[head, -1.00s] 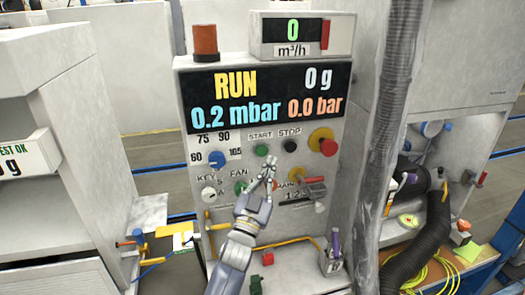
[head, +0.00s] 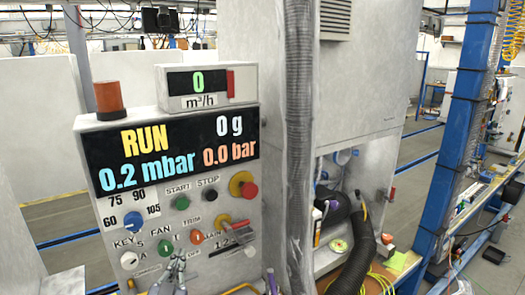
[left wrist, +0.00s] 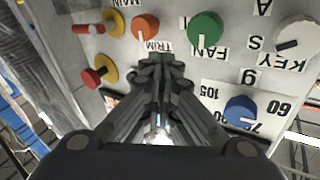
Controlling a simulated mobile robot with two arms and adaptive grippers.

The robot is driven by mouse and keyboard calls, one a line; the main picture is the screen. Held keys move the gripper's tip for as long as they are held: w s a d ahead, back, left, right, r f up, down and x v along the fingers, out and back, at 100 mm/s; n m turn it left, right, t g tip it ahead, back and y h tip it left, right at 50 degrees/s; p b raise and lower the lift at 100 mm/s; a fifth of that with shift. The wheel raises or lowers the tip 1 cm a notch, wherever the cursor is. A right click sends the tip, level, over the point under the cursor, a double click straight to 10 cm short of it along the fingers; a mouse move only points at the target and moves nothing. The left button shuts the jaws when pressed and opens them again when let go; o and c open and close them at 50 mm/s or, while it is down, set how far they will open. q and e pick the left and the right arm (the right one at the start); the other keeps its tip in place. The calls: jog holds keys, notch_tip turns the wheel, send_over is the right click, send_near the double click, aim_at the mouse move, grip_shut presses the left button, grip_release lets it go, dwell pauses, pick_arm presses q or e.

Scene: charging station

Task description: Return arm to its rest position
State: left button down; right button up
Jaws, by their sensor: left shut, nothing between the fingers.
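My left gripper (head: 174,272) shows at the bottom edge of the head view, in front of the lower part of the control panel (head: 95,225). In the left wrist view the left gripper (left wrist: 158,68) is shut, with its fingers together and nothing between them. It points at the panel near the orange TRIM knob (left wrist: 145,27) and the green FAN knob (left wrist: 205,27); whether it touches the panel cannot be told. The rest of my left arm is out of the head view. My right gripper is not in view.
The panel display (head: 170,155) reads RUN, 0 g, 0.2 mbar and 0.0 bar. A red button (head: 249,190) and a red-handled main switch (head: 232,223) stick out from the panel. A grey ribbed hose (head: 299,130) hangs right of it. A blue post (head: 462,130) stands further right.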

pick_arm(q)
jog(key=s+f+g, duration=0.7)
jog(key=s+f, duration=0.6)
jog(key=s, duration=0.1)
jog(key=s+d+f+g+h, duration=0.15)
jog(key=s+g, duration=0.25)
jog(key=s, duration=0.7)
jog(key=s+d+f+g, duration=0.1)
jog(key=s+f+g, duration=0.25)
jog(key=s, duration=0.75)
notch_tip(320, 180, down, 30)
jog(key=s+r+g+b, duration=0.1)
jog(key=s+g+b, duration=0.1)
jog(key=b, duration=0.1)
jog(key=s+a+f+m+g+b, duration=0.1)
jog(key=s+a+f+b, duration=0.1)
jog(key=s+f, duration=1.4)
notch_tip(320, 180, down, 2)
jog(key=shift+s+a+f, duration=0.2)
jog(key=shift+a+f, duration=0.05)
jog(key=shift+a, duration=0.4)
